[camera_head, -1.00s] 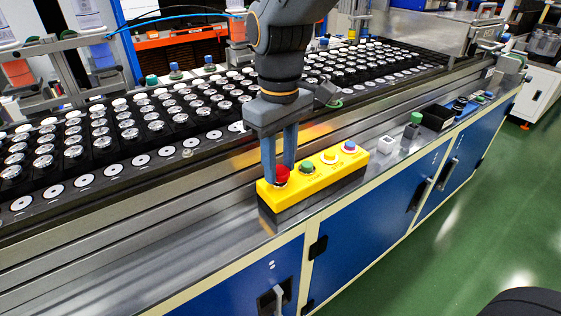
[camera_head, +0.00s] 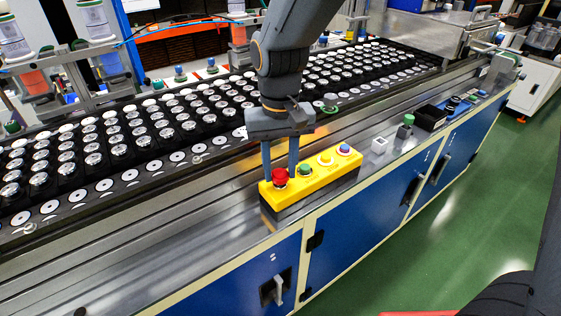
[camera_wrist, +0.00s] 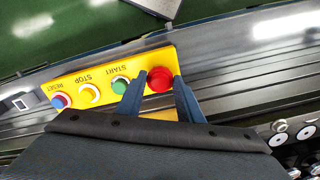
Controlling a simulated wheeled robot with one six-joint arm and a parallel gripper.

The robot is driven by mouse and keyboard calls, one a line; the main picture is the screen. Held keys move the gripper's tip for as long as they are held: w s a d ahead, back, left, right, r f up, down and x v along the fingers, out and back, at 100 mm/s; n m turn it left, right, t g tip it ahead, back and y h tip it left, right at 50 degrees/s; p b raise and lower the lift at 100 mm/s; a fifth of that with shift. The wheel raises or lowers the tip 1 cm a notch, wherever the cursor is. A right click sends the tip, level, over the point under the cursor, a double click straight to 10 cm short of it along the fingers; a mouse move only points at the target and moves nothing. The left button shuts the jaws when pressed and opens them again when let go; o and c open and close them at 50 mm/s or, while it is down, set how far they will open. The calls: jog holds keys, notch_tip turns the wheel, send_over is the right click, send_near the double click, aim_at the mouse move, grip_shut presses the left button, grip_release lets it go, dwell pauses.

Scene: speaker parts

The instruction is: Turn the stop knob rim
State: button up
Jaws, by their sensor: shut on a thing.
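The yellow control box (camera_head: 325,183) sits on the metal bench edge with a row of buttons on top. At its near left end is a red round knob (camera_head: 280,177), also in the wrist view (camera_wrist: 159,80). My gripper (camera_head: 280,169) points down with one finger on each side of this knob and is shut on it. Beside it are a green button (camera_head: 305,169), a yellow one (camera_head: 326,159) and a blue one (camera_head: 344,149). In the wrist view the labels START, STOP and RESET read upside down beside the green, yellow and blue buttons.
Black racks (camera_head: 120,150) with rows of silver and white round parts stand behind the box. A small white block (camera_head: 379,145), a green-topped post (camera_head: 406,126) and a black bin (camera_head: 430,118) are to its right. The bench left of the box is clear.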

jog(key=shift+w+m, duration=0.15)
jog(key=shift+m, duration=0.25)
jog(key=o, duration=1.1)
notch_tip(320, 180, up, 7)
jog(key=shift+f+b, duration=0.2)
jog(key=shift+b, duration=0.1)
jog(key=shift+r, duration=0.65)
